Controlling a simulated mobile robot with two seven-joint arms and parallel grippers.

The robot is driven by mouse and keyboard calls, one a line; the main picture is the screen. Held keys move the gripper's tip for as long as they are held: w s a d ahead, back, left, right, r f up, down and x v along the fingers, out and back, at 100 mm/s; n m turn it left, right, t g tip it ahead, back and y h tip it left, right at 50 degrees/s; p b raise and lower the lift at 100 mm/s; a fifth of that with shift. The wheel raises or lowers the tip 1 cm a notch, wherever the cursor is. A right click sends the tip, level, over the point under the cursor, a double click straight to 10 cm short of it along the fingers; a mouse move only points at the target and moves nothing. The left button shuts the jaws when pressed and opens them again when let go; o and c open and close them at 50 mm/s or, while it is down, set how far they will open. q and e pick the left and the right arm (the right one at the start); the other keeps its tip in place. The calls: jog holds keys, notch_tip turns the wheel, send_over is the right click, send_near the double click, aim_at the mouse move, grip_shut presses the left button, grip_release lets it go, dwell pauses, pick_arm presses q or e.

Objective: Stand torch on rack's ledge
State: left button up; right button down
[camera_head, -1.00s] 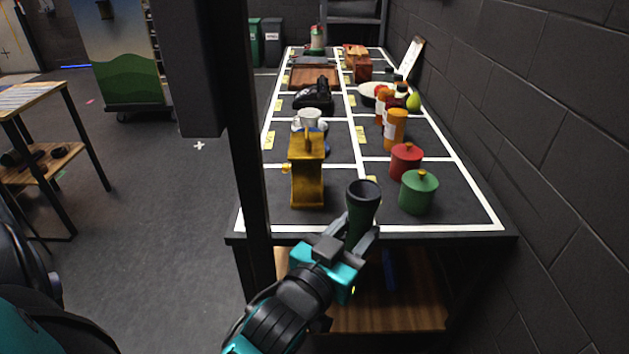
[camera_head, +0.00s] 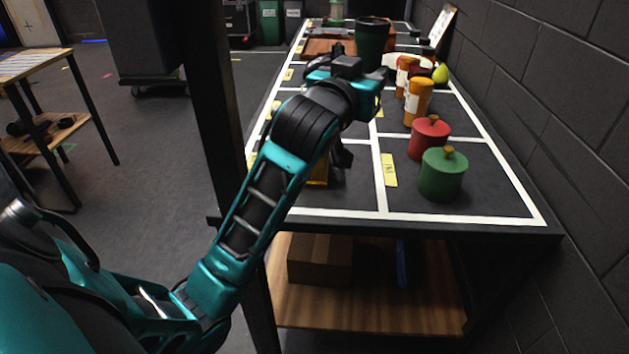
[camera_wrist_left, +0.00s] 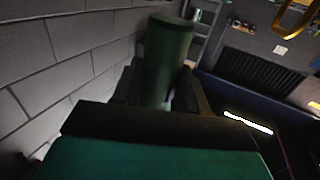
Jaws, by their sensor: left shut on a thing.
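The dark green torch (camera_head: 371,42) is upright in my left gripper (camera_head: 366,68), raised above the dark table. My left gripper is shut on it, and the gripper's arm crosses the table's left part. In the left wrist view the torch (camera_wrist_left: 168,55) stands between the two fingers. I cannot tell for sure which structure is the rack. A grey ladder-like frame (camera_wrist_left: 206,30) shows behind the torch in the left wrist view. My right gripper is not in view.
The table (camera_head: 480,195) has white grid lines. A green pot (camera_head: 442,176), a red pot (camera_head: 430,138) and an orange bottle (camera_head: 418,103) stand on its right side. A brick wall (camera_head: 570,100) runs along the right. A wooden stand (camera_head: 50,130) is at left.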

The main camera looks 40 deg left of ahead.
pick_arm(q)
jog(key=shift+a, duration=0.15)
notch_tip(320, 180, down, 19)
jog(key=b, duration=0.7)
jog(key=shift+w+f, duration=0.1)
jog(key=shift+f, duration=0.05)
jog(key=shift+f, duration=0.2)
jog(key=o, duration=1.2)
jog(key=shift+r, duration=0.1)
